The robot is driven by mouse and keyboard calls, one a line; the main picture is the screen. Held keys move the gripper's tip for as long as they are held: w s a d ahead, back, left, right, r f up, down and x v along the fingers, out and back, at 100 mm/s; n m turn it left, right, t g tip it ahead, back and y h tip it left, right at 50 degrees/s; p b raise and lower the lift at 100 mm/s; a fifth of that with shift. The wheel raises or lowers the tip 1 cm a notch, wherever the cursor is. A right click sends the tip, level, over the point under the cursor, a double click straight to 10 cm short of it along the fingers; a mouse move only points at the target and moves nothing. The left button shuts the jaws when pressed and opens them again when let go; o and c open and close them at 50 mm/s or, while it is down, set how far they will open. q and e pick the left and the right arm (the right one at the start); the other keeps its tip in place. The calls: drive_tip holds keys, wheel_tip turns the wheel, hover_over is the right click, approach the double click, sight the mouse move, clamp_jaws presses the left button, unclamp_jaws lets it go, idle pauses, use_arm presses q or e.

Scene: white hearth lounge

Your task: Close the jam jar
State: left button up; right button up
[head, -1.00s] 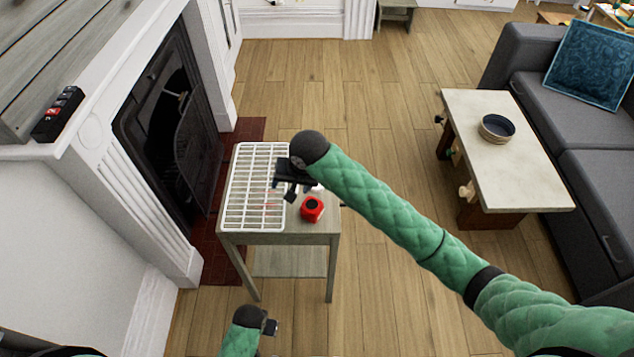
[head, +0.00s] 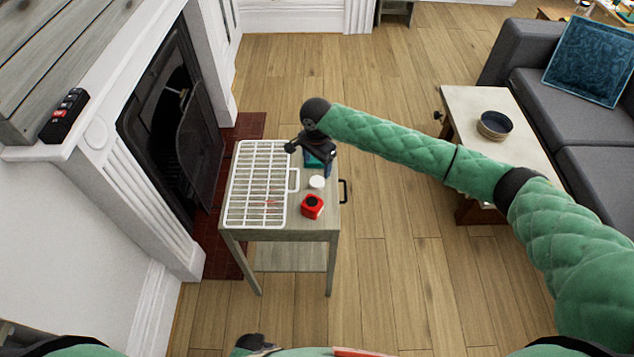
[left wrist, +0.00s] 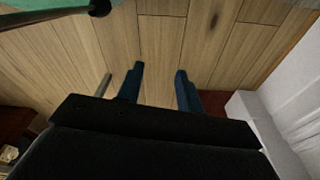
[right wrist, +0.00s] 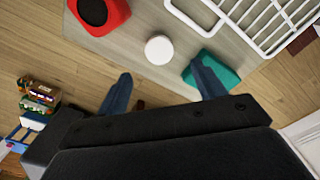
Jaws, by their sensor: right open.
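A red container with a dark round top (head: 312,206) stands on the small grey table (head: 285,234); it also shows in the right wrist view (right wrist: 97,14). A small white round piece (head: 317,182) is just behind it, apart from it, and in the right wrist view (right wrist: 159,49). I cannot tell for sure which is the jam jar or its lid. My right gripper (right wrist: 165,88) is open and empty above the table's back right, one finger overlapping a teal block (right wrist: 222,72) in view; contact is unclear. My left gripper (left wrist: 158,72) is open and empty over the floor.
A white wire rack (head: 258,185) covers the table's left half. A black handle (head: 343,190) sticks out on its right side. The fireplace (head: 175,125) is close on the left. A coffee table with a bowl (head: 495,125) and a grey sofa (head: 560,95) are at right.

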sight(317, 181)
drive_tip(key=shift+f, duration=0.15)
drive_tip(key=shift+f+p, duration=0.45)
drive_tip(key=shift+f, duration=0.75)
use_arm(q)
drive_tip(key=shift+s+a+f, duration=0.2)
drive_tip(key=shift+f, duration=0.2)
drive_tip(key=shift+s+a+f, duration=0.15)
drive_tip(key=shift+f, duration=0.25)
use_arm(e)
drive_tip(key=shift+f, duration=0.1)
wheel_tip(317, 181, down, 4)
drive_tip(key=p, duration=0.2)
drive_tip(key=shift+p, duration=0.35)
use_arm(q)
drive_tip(key=shift+t, duration=0.3)
drive_tip(key=shift+s+a+f, duration=0.4)
drive_tip(key=shift+s+f, duration=0.1)
drive_tip(key=shift+f, duration=0.25)
drive_tip(key=shift+s+a+f, duration=0.35)
drive_tip(key=shift+s+f, duration=0.2)
drive_tip(key=shift+f, duration=0.15)
drive_tip(key=shift+s+a+f, duration=0.4)
drive_tip(key=shift+s+f, duration=0.1)
drive_tip(key=shift+f, duration=0.25)
use_arm(e)
drive_tip(key=shift+f, duration=0.5)
use_arm(q)
drive_tip(key=shift+a, duration=0.1)
use_arm(e)
drive_tip(key=c, duration=1.1)
